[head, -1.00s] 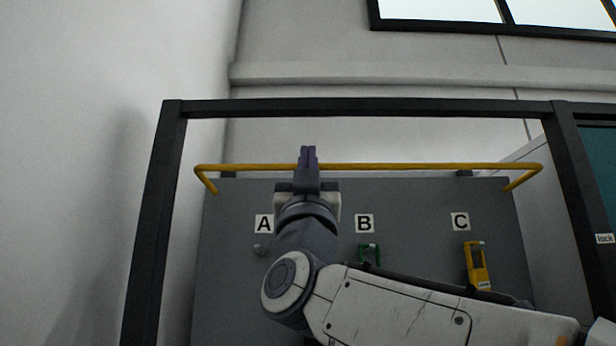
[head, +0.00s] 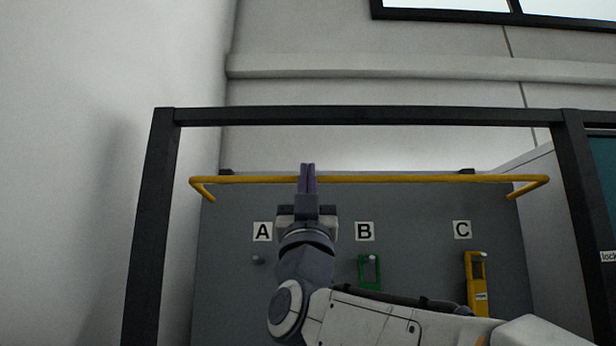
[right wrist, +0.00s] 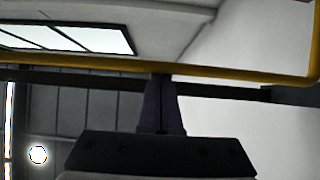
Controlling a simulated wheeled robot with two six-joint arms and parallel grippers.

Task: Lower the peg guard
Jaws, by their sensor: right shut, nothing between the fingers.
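The peg guard is a yellow bar (head: 420,180) running across the top of the grey peg board (head: 420,215), with bent ends at left and right. It also crosses the right wrist view (right wrist: 230,73). My right gripper (head: 308,168) points upward in front of the bar, left of its middle, with its fingers shut and empty. In the right wrist view the fingertips (right wrist: 161,78) overlap the bar's lower edge. I cannot tell whether they touch it. My left gripper is not in view.
Below the bar are labels A (head: 262,231), B (head: 364,231) and C (head: 462,229). A green item (head: 361,271) hangs under B and a yellow one (head: 468,285) under C. A black frame (head: 360,116) surrounds the board. A plain wall stands at left.

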